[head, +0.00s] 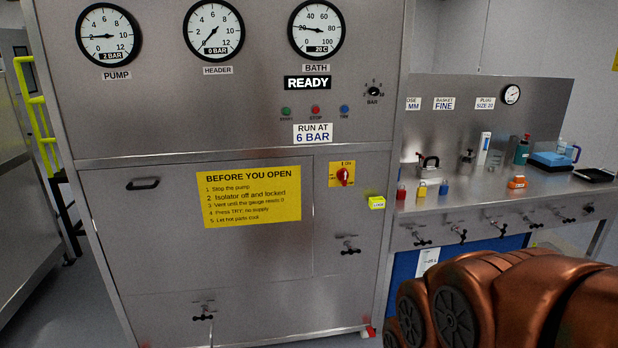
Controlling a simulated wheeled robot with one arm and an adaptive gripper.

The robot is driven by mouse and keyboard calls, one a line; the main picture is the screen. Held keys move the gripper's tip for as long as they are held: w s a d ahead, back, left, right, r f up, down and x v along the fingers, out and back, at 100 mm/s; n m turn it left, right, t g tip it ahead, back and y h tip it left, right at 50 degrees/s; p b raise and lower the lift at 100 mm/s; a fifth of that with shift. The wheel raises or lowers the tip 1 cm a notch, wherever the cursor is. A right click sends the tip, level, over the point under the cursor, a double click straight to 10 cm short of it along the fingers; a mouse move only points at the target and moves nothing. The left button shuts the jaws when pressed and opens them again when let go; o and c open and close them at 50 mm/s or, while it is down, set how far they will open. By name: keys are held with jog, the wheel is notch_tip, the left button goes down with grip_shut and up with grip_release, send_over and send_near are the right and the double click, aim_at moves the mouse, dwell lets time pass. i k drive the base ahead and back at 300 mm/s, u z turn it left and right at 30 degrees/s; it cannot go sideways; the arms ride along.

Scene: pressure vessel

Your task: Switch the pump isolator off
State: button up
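The pump isolator is a red rotary handle on a yellow plate (342,174), on the right part of the steel cabinet's front. A mark reading ON shows at the top of the plate. The handle is small here and I cannot tell for certain which way it points. My copper-coloured arm fills the lower right corner, in front of the bench and apart from the isolator. My gripper is not in view.
A yellow notice (252,197) reads "Before you open". The pump gauge (108,35) is labelled 2 bar, and a display (307,83) reads READY. A yellow-green box (377,202) sits right of the isolator. Coloured padlocks, including a red one (401,192), stand on the bench (470,203).

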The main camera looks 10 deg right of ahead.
aim_at(342, 175)
jog(key=u, duration=0.55)
jog(key=i, duration=0.6)
jog(key=u, duration=0.3)
